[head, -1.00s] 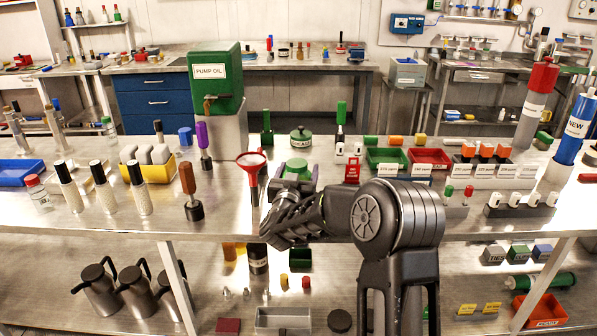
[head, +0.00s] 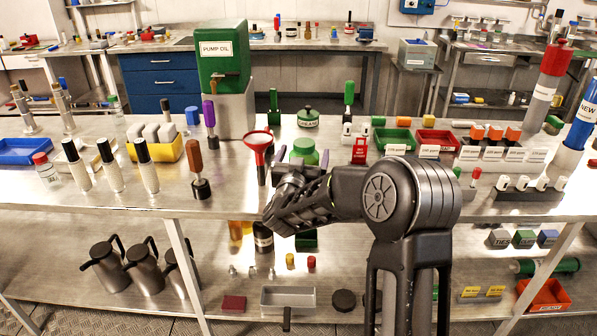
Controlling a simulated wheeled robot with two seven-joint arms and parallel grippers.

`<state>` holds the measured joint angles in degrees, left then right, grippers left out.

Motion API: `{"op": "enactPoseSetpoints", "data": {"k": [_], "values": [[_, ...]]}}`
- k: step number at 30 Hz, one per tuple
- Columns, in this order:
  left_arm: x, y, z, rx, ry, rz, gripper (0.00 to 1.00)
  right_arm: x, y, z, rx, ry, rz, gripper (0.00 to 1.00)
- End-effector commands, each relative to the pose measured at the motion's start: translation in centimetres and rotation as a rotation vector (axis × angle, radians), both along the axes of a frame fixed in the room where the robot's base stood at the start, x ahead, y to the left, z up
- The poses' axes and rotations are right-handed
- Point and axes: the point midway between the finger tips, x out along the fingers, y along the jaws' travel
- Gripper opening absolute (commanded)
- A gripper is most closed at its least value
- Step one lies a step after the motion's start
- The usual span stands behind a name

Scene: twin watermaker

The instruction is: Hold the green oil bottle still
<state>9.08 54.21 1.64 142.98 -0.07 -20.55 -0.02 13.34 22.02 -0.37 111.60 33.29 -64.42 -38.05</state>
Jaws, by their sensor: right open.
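A green rounded bottle or jar with a green cap (head: 304,150) stands on the bench just behind my right gripper; the gripper hides its lower part. A slim dark green bottle (head: 274,108) stands farther back; no label shows which is the oil bottle. My right gripper (head: 286,202) is open at the bench's front edge, its fingers pointing left and seen from behind. I cannot tell whether it touches the green bottle. My left gripper is out of view.
The green pump oil tank (head: 222,62) is behind.

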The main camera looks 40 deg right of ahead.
Motion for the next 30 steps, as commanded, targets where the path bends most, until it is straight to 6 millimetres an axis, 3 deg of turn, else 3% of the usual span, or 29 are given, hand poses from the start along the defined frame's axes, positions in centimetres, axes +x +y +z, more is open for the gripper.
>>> {"op": "enactPoseSetpoints", "data": {"k": [9,15,30], "values": [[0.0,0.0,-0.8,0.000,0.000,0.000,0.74,-4.4,4.6,-0.1,-0.001,-0.001,0.001,0.92],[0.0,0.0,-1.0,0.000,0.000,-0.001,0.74,-6.2,6.5,0.0,-0.001,-0.001,0.000,0.92],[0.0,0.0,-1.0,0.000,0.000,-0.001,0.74,-6.6,6.9,0.0,-0.001,0.000,0.000,0.92]]}}
